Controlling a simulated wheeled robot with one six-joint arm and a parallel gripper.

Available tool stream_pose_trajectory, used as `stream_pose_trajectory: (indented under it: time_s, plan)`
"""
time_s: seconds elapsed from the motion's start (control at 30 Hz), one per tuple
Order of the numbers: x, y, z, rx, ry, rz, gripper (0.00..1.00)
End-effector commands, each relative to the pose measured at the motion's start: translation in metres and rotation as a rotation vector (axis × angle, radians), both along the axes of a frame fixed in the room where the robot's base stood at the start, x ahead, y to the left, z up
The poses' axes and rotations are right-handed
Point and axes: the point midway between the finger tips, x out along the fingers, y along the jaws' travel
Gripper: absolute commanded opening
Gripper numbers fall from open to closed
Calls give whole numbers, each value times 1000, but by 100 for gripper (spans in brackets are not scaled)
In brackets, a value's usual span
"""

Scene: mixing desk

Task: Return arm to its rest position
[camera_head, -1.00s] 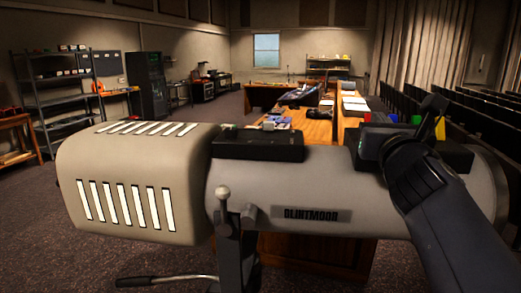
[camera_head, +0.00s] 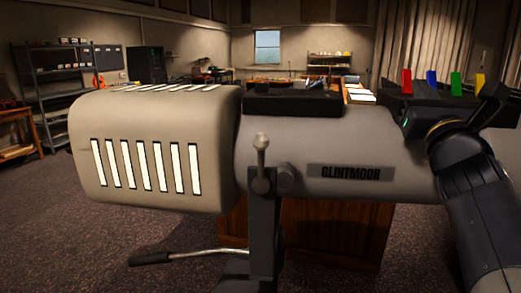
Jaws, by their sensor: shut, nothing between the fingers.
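My dark grey arm rises at the right edge of the head view and bends at a joint with a brass-coloured ring. Its black far end, where my gripper (camera_head: 494,97) is, points up and right in front of the followspot's front end. It appears shut and empty; its fingertips are small and hard to make out. The big grey followspot (camera_head: 290,158), marked GLINTMOOR, lies across the view, with its slotted, cream lamp housing (camera_head: 120,155) at the left. My arm hides part of its right end.
Red, blue, green and yellow levers (camera_head: 431,82) stand on a black box at upper right, close to my arm. A black box (camera_head: 292,100) sits on top of the barrel. A pan handle (camera_head: 190,256) sticks out left below. Open carpet (camera_head: 60,235) lies at left.

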Motion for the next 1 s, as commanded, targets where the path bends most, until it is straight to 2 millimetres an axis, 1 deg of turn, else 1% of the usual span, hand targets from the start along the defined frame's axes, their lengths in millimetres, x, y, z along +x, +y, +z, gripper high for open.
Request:
stream_pose_trajectory:
  time_s: [0.03,0.1,0.57,0.67,0.87,1.0]
  plan:
    - [0,1,-5,1,1,0,0]
    - [0,1,-5,1,1,2,0]
    - [-1,1,-4,2,2,2,0]
    - [0,1,-2,3,3,2,0]
    - [1,-1,8,2,4,-1,0]
    - [6,10,13,12,46,14,0]
